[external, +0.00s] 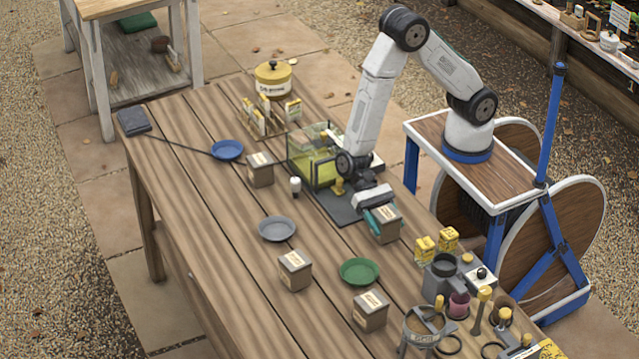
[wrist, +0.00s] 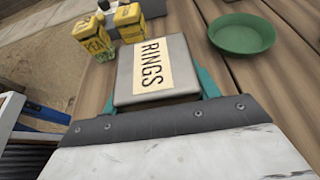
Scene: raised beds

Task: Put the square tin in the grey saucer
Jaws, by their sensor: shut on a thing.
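My gripper (external: 376,207) is shut on a square tin (external: 388,227), a grey-brown box with a cream label. In the wrist view my gripper's teal fingers (wrist: 160,92) flank the tin (wrist: 125,75), whose label reads "RINGS". I cannot tell whether the tin's base touches the table. The grey saucer (external: 277,229) lies empty on the table, to the left of my gripper in the external view. It is not in the wrist view.
Similar tins stand at the back (external: 260,172), left of centre (external: 294,271) and front (external: 370,312). A green saucer (external: 359,271) and blue saucer (external: 227,150) are empty. A glass tank (external: 305,165) stands behind my gripper. Yellow seed boxes (external: 425,249) and pots crowd the right.

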